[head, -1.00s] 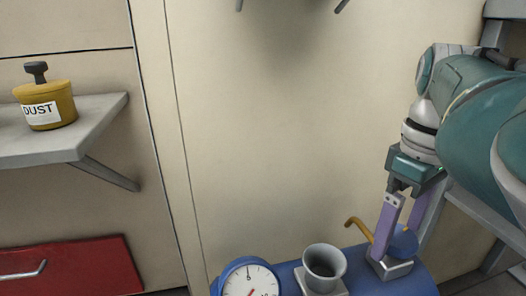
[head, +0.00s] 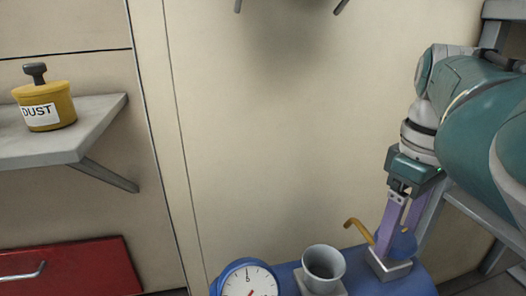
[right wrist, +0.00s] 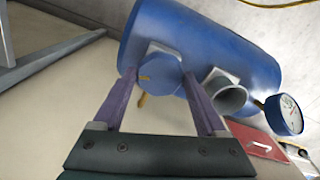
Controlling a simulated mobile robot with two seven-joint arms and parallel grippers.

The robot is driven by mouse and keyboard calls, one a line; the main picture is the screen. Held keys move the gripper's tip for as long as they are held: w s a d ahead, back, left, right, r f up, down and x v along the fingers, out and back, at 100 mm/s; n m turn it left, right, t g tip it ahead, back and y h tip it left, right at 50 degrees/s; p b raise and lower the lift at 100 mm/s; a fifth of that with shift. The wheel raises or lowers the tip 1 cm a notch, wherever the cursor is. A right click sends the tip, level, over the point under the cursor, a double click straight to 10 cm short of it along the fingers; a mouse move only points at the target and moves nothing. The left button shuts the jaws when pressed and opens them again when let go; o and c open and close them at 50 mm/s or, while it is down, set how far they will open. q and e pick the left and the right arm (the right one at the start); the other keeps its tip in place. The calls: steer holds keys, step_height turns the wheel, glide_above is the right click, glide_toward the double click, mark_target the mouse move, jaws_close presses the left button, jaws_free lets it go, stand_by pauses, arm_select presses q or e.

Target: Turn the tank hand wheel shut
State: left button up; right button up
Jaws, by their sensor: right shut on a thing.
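The blue tank (head: 420,282) lies at the bottom right of the head view and fills the top of the right wrist view (right wrist: 235,50). Its round blue hand wheel (head: 408,244) sits over a grey square block and is partly hidden by a finger. In the right wrist view the hand wheel (right wrist: 160,78) shows a small yellow mark on its face. My right gripper (head: 393,246) points down with its purple fingers on either side of the wheel, shut on it. My left gripper is not in view.
A grey cup-shaped funnel (head: 324,264) and a white-faced gauge (head: 248,282) stand on the tank left of the wheel. A yellow DUST pot (head: 45,105) stands on a shelf at left, above a red drawer (head: 75,268).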

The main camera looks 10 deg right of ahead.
steer(key=shift+r+p, duration=0.2)
steer(key=shift+p, duration=0.4)
steer(key=m+p, duration=0.3)
steer(key=p, duration=0.4)
steer(key=shift+s+d+r, duration=0.1)
steer(key=shift+r, duration=0.1)
steer(key=shift+f+m+p, duration=0.15)
steer(key=shift+m+p, duration=0.2)
steer(key=shift+m, duration=0.25)
steer(key=m, duration=0.2)
steer(key=shift+f+m, duration=0.2)
steer(key=shift+m, duration=0.2)
steer(key=m+p, duration=0.1)
steer(key=m, duration=1.1)
steer(key=shift+m, duration=1.3)
